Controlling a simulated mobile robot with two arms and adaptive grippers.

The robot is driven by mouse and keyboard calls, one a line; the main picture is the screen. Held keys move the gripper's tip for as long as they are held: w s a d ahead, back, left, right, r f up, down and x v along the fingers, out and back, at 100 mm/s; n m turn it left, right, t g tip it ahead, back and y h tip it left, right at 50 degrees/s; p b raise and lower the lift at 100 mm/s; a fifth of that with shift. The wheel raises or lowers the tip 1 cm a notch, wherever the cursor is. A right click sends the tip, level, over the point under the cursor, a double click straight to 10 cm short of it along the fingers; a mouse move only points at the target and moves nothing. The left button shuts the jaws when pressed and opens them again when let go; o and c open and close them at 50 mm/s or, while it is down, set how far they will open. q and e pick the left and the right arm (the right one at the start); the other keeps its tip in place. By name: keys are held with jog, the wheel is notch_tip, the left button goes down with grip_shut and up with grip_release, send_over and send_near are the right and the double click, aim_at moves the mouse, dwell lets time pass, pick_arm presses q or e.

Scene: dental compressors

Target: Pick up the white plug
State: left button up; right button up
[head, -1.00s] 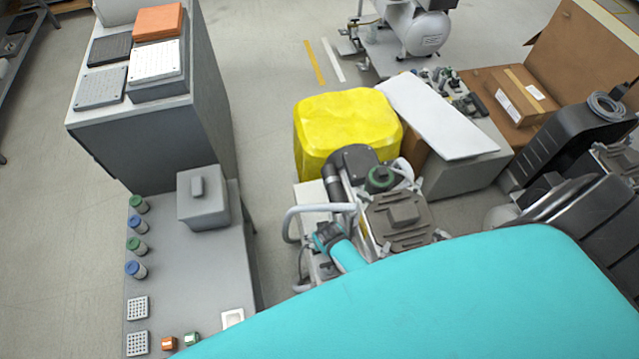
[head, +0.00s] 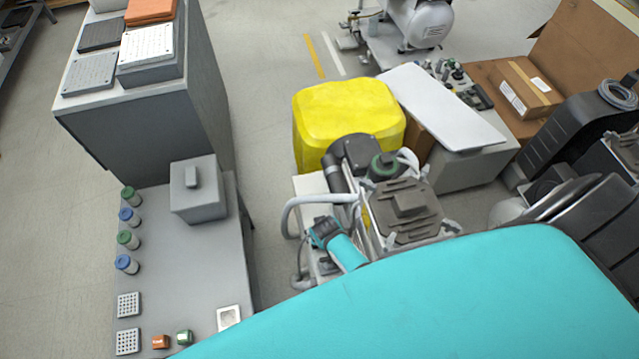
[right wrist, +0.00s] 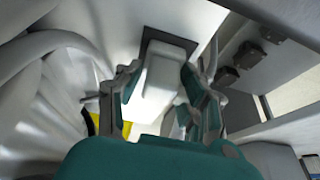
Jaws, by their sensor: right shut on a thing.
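The white plug (right wrist: 165,78) is in the middle of the right wrist view, a pale rounded block against a dark square frame on a white panel. My right gripper (right wrist: 162,82) has a teal body and dark fingers, one on each side of the plug. It is shut on the plug. I cannot tell whether the plug is still seated in the dark frame. In the head view the plug cannot be made out. My left gripper is not in view.
A pale hose (right wrist: 55,45) curves left of the plug. A white panel with dark fittings (right wrist: 240,60) stands at right. The head view shows a yellow container (head: 345,120), a grey lidded box (head: 198,190) on a grey bench (head: 185,270), and a cardboard box (head: 525,88).

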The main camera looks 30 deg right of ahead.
jog(key=c, duration=0.4)
jog(key=shift+r, duration=0.1)
